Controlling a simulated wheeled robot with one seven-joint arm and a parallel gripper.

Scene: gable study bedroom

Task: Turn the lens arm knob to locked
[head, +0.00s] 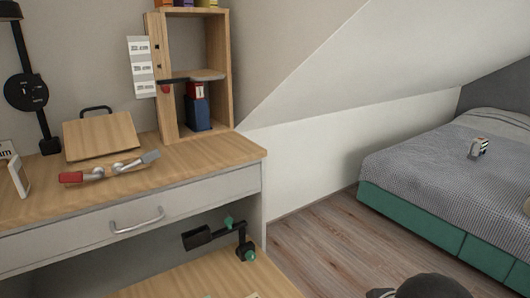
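A small black jointed arm stands on the low wooden surface under the desk drawer, and I take it for the lens arm (222,235). It has a dark rectangular head (198,238) at its left end. One green knob (229,223) sits on top of the arm, and another green knob (249,255) is low at its right, by the base. I cannot read any locked or unlocked marking. A dark rounded part at the bottom edge seems to be mine. My gripper's fingers do not show.
The desk drawer front (138,219) overhangs the low surface (190,277). On the desk are a wooden case (100,137), a red-handled tool (72,178) and a shelf unit (163,90). A bed (430,160) stands right. Floor (320,240) between is clear.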

